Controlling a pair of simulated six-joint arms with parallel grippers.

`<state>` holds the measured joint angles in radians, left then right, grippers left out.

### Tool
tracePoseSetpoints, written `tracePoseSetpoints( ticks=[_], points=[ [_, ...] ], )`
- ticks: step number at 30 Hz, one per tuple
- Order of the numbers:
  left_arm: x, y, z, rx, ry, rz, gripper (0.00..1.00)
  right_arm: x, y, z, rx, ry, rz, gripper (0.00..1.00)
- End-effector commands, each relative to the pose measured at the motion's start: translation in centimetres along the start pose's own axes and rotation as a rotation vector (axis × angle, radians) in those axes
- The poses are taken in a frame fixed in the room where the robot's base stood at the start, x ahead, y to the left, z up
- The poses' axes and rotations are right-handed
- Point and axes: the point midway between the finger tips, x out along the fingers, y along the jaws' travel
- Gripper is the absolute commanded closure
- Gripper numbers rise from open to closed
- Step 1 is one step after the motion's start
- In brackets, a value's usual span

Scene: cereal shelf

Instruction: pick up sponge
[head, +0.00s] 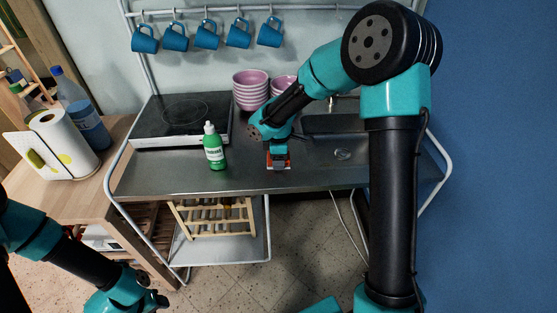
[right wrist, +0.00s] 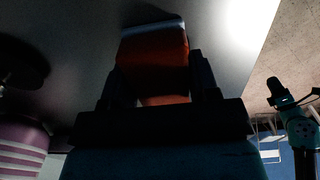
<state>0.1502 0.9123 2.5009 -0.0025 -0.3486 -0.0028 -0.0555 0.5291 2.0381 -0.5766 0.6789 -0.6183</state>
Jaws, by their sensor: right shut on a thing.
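The sponge (head: 279,164) is a small orange-red block with a pale edge at the front middle of the metal counter. My right gripper (head: 278,151) points down over it and is shut on it. In the right wrist view the sponge (right wrist: 155,55) sits between the two dark fingers of the gripper (right wrist: 155,85). I cannot tell whether it touches the counter. My left gripper (head: 152,294) is at the lower left, low in front of the counter and away from the sponge. Its fingers are too unclear to tell open from shut.
A green bottle (head: 214,148) stands left of the sponge. Stacked pink bowls (head: 251,90) are behind, beside a black hob (head: 180,117). The sink (head: 335,124) is at the right. Blue mugs (head: 207,36) hang above. A paper roll (head: 62,140) stands on the wooden table at left.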

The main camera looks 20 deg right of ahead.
Motion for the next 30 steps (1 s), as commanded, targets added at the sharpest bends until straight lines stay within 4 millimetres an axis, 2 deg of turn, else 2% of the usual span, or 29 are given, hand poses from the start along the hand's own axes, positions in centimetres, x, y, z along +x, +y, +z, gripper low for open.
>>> tracePoseSetpoints(
  ticks=[1, 6, 17, 27, 30],
  points=[
    [0.0, 0.0, 0.0, 0.0, 0.0, 0.0, 0.57, 0.0, 0.0, 0.0, 0.0, 0.0, 0.0, 0.54],
    [0.0, 0.0, 0.0, 0.0, 0.0, 0.0, 0.57, 0.0, 0.0, 0.0, 0.0, 0.0, 0.0, 0.68],
    [0.0, 0.0, 0.0, 0.0, 0.0, 0.0, 0.57, -0.5, 0.0, 0.0, 0.0, 0.001, 0.002, 0.68],
    [0.0, 0.0, 0.0, 0.0, 0.0, 0.0, 0.57, -3.7, 0.0, 0.0, 0.0, 0.002, 0.003, 0.68],
    [0.0, 0.0, 0.0, 0.0, 0.0, 0.0, 0.57, -3.7, -1.4, -0.1, -0.003, 0.0, -0.001, 0.68]
  ],
)
